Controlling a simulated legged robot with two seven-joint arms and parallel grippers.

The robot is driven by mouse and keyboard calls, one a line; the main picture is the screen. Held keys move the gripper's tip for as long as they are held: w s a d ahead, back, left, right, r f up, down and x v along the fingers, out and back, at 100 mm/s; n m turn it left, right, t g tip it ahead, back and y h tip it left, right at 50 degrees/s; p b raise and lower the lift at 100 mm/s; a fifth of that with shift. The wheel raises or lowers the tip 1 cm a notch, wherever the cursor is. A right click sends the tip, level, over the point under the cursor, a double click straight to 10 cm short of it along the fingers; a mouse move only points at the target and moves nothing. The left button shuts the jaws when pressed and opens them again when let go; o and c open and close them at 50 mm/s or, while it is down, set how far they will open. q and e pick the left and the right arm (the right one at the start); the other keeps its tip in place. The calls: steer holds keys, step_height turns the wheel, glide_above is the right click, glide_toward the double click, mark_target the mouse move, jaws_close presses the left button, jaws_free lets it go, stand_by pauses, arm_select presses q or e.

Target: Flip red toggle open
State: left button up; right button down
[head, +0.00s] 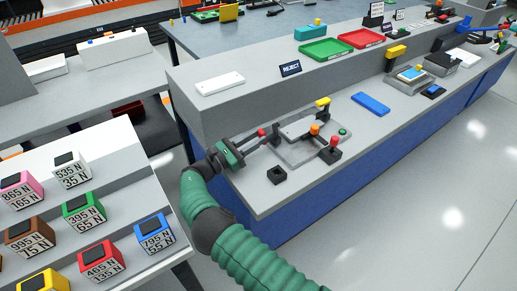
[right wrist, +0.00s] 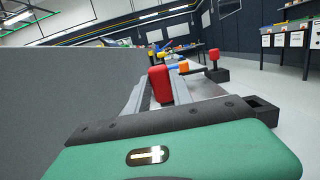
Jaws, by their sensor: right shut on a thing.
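My right gripper (head: 260,139) reaches in from the front to the left end of a grey fixture plate (head: 300,153) on the bench. Its jaws are shut on the red toggle (head: 262,132), whose red handle (right wrist: 160,84) stands roughly upright between the fingers in the right wrist view. The toggle's base is hidden by the gripper. A second red knob (head: 334,141) on a black block stands at the fixture's right end, apart from the gripper. My left gripper is not in view.
An orange knob (head: 314,128), a yellow-topped post (head: 322,102) and a green button (head: 343,131) are on or beside the fixture. A black square holder (head: 277,174) sits near the bench's front edge. A blue bar (head: 370,103) lies to the right. Labelled cubes stand on the left table.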

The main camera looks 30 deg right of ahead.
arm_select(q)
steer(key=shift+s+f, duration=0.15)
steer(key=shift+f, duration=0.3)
arm_select(e)
steer(key=shift+a+f, duration=0.1)
steer(key=shift+f, duration=0.15)
steer(key=c, duration=1.5)
jaws_free()
steer(key=o, duration=0.4)
steer(key=shift+w+f, duration=0.1)
steer(key=shift+w, duration=0.05)
